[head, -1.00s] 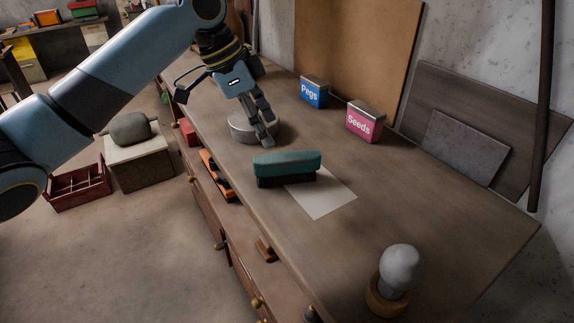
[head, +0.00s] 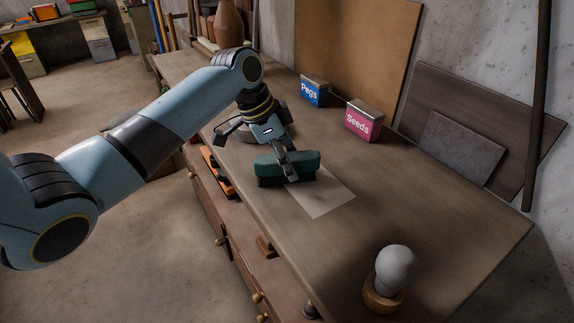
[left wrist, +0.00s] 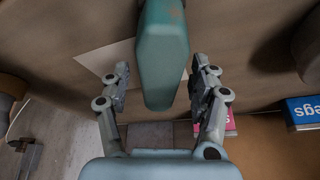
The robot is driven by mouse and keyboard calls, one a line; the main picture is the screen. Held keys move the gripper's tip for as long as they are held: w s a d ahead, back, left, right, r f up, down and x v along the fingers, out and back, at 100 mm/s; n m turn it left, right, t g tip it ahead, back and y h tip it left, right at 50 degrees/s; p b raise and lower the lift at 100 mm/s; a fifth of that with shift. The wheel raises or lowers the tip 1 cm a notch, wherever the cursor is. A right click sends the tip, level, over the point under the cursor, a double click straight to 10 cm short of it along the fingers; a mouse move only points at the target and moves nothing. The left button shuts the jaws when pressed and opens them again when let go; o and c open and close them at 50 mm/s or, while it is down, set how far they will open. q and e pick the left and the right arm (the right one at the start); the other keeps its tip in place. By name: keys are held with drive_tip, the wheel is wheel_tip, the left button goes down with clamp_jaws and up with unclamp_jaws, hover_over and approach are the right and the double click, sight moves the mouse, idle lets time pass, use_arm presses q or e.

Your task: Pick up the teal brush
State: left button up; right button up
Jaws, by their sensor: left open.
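The teal brush (head: 303,162) lies bristles down on the wooden bench, partly over a pale sheet of paper. My left gripper (head: 289,172) is open at the brush, with a finger in front of its near side in the head view. In the left wrist view the brush's teal back (left wrist: 162,58) lies between the two spread fingers of the left gripper (left wrist: 160,82). A gap shows on both sides, so the fingers do not seem to press on it. My right gripper is not in view.
The paper (head: 325,199) lies beside the brush. A blue Pegs box (head: 313,92) and a pink Seeds box (head: 362,122) stand towards the back. A bulb on a wooden base (head: 390,277) stands at the front right. The bench between is clear.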

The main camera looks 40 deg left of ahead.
use_arm(q)
drive_tip(key=shift+f, duration=0.25)
idle(0.5)
clamp_jaws()
